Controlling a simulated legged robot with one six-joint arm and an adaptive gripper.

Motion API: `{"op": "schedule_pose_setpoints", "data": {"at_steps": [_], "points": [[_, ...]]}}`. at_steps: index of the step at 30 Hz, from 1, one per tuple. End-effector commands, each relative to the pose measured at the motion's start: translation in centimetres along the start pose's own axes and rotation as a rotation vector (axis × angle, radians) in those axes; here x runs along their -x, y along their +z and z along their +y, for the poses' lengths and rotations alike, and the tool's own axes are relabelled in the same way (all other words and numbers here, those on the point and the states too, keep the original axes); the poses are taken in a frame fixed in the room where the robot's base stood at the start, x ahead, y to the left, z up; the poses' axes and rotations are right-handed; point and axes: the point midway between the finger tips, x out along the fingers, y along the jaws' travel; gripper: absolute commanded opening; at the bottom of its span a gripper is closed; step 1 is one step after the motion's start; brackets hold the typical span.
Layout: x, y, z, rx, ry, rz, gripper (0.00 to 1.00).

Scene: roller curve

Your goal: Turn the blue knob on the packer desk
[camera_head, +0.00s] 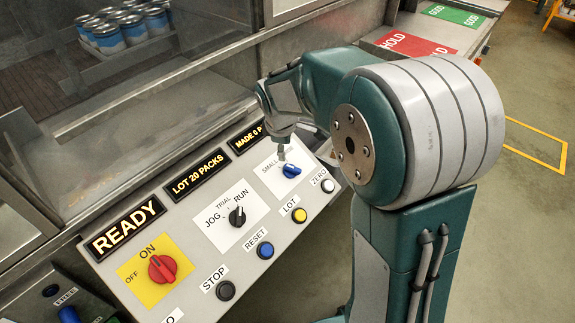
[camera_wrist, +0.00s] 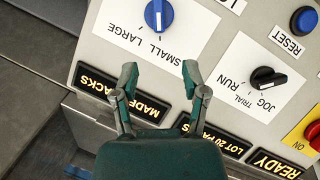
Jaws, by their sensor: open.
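The blue knob (camera_head: 291,170) sits on a white plate at the far right part of the grey desk panel (camera_head: 205,262). In the wrist view the blue knob (camera_wrist: 158,15) is at the top, its white line pointing down the picture between the words SMALL and LARGE. My gripper (camera_wrist: 160,72) is open and empty, its two fingers spread below the knob in that view and apart from it. In the head view my gripper (camera_head: 281,153) hangs just above and left of the knob, partly hidden by my wrist.
A black JOG/TRIAL/RUN knob (camera_head: 237,216) and a red OFF/ON knob (camera_head: 162,268) are on the same panel. Blue RESET (camera_head: 265,250), yellow LOT (camera_head: 299,215) and white ZERO (camera_head: 327,186) buttons line its front. Lit displays (camera_head: 197,177) run along the back edge.

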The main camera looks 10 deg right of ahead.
Motion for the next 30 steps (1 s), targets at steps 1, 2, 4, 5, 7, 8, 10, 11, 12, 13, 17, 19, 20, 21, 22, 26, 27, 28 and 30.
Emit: {"op": "schedule_pose_setpoints", "data": {"at_steps": [1, 2, 4, 5, 7, 8, 10, 11, 12, 13, 17, 19, 20, 21, 22, 26, 27, 28, 30], "points": [[-0.7, 0.2, 0.0, -0.002, -0.004, -0.002, 0.57], [-1.1, 0.2, 0.0, -0.003, -0.004, -0.001, 0.57], [-2.4, 0.3, 0.0, -0.004, -0.007, -0.002, 0.57], [-2.9, 0.3, 0.0, -0.004, -0.006, -0.002, 0.57], [-4.3, 0.4, 0.0, -0.004, -0.007, -0.002, 0.57], [-4.8, 0.4, 0.0, -0.005, -0.007, -0.002, 0.57], [-6.1, 0.4, 0.0, -0.005, -0.006, -0.002, 0.57], [-6.6, 0.4, 0.0, -0.005, -0.006, -0.002, 0.57], [-7.3, 0.3, 0.0, -0.006, -0.006, -0.001, 0.57], [-7.8, 0.3, -0.1, -0.006, -0.006, -0.001, 0.57], [-9.4, 0.3, 0.0, -0.005, -0.004, -0.001, 0.57], [-9.9, 0.2, 0.0, -0.005, -0.003, 0.000, 0.57], [-10.0, 0.2, 0.0, -0.005, -0.002, 0.000, 0.57], [-10.2, 0.2, 0.0, -0.005, -0.002, 0.000, 0.57], [-10.2, 0.2, 0.0, -0.006, -0.002, 0.000, 0.57], [-10.2, 0.2, 0.0, -0.006, -0.001, 0.001, 0.57], [-10.2, 0.2, 0.0, -0.006, -0.001, 0.001, 0.57], [-10.2, 0.3, 0.0, -0.006, -0.001, 0.001, 0.57], [-10.2, 0.3, 0.0, -0.006, -0.002, 0.001, 0.39]]}}
